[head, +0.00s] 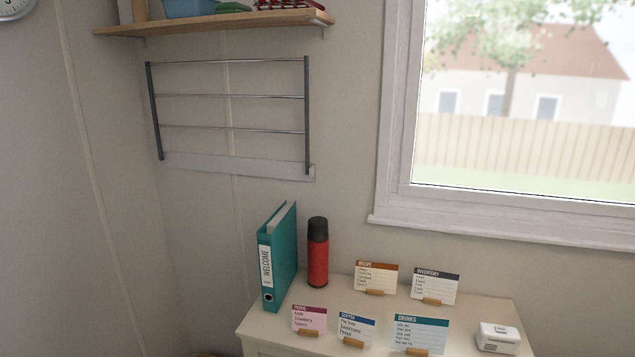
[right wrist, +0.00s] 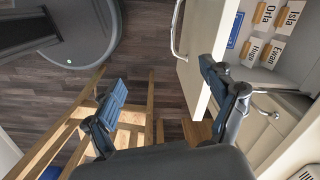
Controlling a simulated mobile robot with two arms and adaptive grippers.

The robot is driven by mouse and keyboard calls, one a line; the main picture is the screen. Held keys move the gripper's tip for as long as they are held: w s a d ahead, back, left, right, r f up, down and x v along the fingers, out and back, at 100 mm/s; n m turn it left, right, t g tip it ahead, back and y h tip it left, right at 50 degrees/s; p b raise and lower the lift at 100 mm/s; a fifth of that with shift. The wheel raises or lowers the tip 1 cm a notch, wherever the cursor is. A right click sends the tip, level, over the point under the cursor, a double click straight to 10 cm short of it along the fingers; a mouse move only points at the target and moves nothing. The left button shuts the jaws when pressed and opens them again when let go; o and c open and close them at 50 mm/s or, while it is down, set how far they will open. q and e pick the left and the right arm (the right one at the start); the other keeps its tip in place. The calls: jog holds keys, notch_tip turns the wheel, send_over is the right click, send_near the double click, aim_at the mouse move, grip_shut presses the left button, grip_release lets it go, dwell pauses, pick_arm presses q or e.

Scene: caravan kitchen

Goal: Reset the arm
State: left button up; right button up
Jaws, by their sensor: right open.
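My right gripper (right wrist: 163,82) shows in the right wrist view with its two dark blue fingers spread wide apart. Nothing is between the fingers; the dark wooden floor (right wrist: 165,48) shows below the gap. Neither gripper shows in the head view, and my left gripper is in no view.
A cream cabinet (head: 257,330) carries a teal binder (head: 284,255), a red flask (head: 318,258), several small cards and a white box (head: 498,338). In the right wrist view, a light wooden slatted frame (right wrist: 60,130) stands left, and a pale drawer front (right wrist: 205,60) lies close right.

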jog(key=s+d+r+n+t, duration=0.2)
jog(key=s+d+r+n, duration=0.2)
jog(key=s+n, duration=0.45)
jog(key=s+d+r+n+t, duration=0.1)
jog(key=s+d+r+n, duration=0.3)
jog(key=s+n, duration=0.5)
notch_tip(320, 180, down, 30)
jog(key=f+n+g+b, duration=0.1)
jog(key=n+b, duration=0.1)
jog(key=b, duration=0.3)
pick_arm(q)
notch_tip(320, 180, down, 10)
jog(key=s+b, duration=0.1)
jog(key=b, duration=0.4)
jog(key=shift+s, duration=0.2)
pick_arm(e)
jog(key=s+d+f, duration=0.1)
jog(key=s+f, duration=0.7)
jog(key=f, duration=0.3)
jog(key=s+d+f+g, duration=0.1)
jog(key=s+d+f, duration=0.1)
jog(key=s+f, duration=0.7)
notch_tip(320, 180, down, 2)
jog(key=shift+d+f+g+h, duration=0.25)
jog(key=shift+g+h, duration=0.05)
jog(key=shift+h, duration=0.1)
